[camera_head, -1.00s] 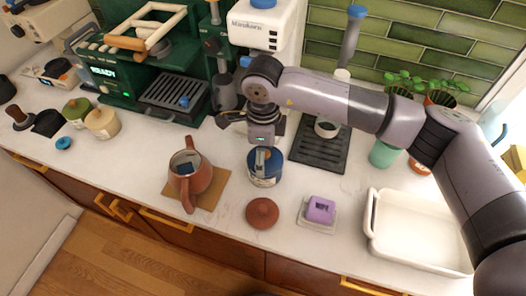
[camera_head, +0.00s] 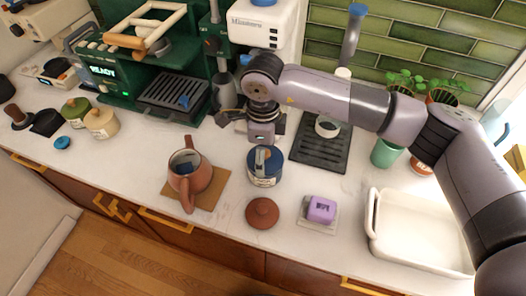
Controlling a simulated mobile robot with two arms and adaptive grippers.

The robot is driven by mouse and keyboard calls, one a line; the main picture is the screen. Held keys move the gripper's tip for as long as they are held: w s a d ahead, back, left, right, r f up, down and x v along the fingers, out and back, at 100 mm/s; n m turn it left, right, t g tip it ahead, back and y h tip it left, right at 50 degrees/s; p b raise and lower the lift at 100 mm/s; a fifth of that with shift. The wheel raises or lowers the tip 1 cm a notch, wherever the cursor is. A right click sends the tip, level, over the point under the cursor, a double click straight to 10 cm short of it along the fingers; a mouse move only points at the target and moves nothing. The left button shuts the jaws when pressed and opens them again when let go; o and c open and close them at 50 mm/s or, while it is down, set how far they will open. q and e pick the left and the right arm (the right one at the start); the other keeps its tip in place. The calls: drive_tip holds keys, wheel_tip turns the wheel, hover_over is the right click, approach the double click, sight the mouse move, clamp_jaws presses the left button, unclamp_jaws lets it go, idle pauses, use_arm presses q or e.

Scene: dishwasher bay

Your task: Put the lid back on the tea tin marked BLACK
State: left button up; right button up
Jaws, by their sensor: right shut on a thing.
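The blue tea tin (camera_head: 265,181) stands upright on the counter near the middle, with a pale label on its front; the lettering is too small to read. My right gripper (camera_head: 262,156) points down at the top of the tin, shut on what looks like its blue lid. The gripper hides much of the lid, so I cannot tell whether it sits flush on the rim. My left gripper is not in view.
A terracotta teapot (camera_head: 190,178) stands on a brown mat (camera_head: 211,198) left of the tin. A round terracotta lid (camera_head: 262,213), a purple block (camera_head: 321,209) and a white tray (camera_head: 420,240) lie in front and right. A black drip mat (camera_head: 318,153) is behind right.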

idle(0.3)
drive_tip(key=c, duration=0.9)
drive_tip(key=shift+o, duration=0.2)
drive_tip(key=shift+b, duration=0.35)
drive_tip(key=shift+s+r, duration=0.25)
drive_tip(key=shift+b, duration=0.75)
idle(0.3)
drive_tip(key=o, duration=1.3)
drive_tip(key=shift+c, duration=0.2)
